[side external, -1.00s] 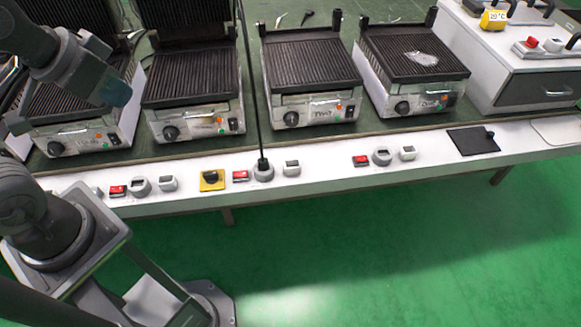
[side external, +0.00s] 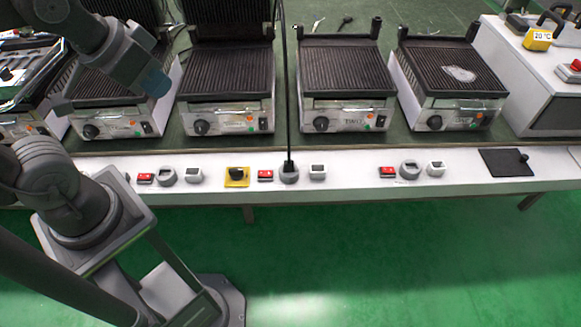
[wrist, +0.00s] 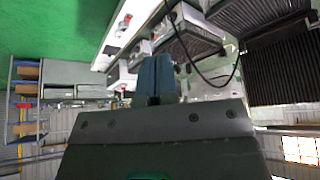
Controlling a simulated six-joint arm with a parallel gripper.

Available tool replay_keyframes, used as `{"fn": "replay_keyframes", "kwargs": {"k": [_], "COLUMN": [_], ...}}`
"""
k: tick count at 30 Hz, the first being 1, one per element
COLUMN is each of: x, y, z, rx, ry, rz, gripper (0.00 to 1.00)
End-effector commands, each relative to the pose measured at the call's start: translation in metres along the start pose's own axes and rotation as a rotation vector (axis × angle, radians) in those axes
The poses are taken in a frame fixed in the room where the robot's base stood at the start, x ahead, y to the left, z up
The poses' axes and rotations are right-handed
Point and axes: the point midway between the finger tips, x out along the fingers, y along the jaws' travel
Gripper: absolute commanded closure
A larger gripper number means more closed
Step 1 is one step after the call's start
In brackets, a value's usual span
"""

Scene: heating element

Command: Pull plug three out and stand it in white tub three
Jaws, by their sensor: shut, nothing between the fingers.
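A black plug (side external: 289,166) stands upright in a round grey socket (side external: 289,177) on the white front ledge. Its black cord (side external: 287,90) rises straight up. Small white tubs stand beside the round sockets: one right of the corded plug (side external: 318,172), one at left (side external: 194,175) and one at right (side external: 436,169). I cannot read their numbers, so which is tub three is unclear. My gripper (side external: 155,82), with blue fingertips, is shut and empty in front of the left grills, above and left of the plug. The wrist view shows its closed fingers (wrist: 156,76) and a looping black cord (wrist: 212,78).
Several black ribbed grills (side external: 348,75) line the bench behind the ledge. Red switches (side external: 265,175) and a yellow-backed black knob (side external: 236,175) sit among the sockets. A black plate (side external: 506,162) lies at right. The air above the right part of the ledge is clear.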

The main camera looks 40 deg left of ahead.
Motion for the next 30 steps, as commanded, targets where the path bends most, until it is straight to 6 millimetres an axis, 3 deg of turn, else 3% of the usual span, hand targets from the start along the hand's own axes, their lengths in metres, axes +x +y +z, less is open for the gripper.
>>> {"fn": "replay_keyframes", "kwargs": {"k": [10,30], "x": [0.0,0.0], "y": [0.0,0.0], "z": [0.0,0.0], "rx": [0.0,0.0], "ry": [0.0,0.0], "rz": [0.0,0.0], "gripper": [1.0,0.36]}}
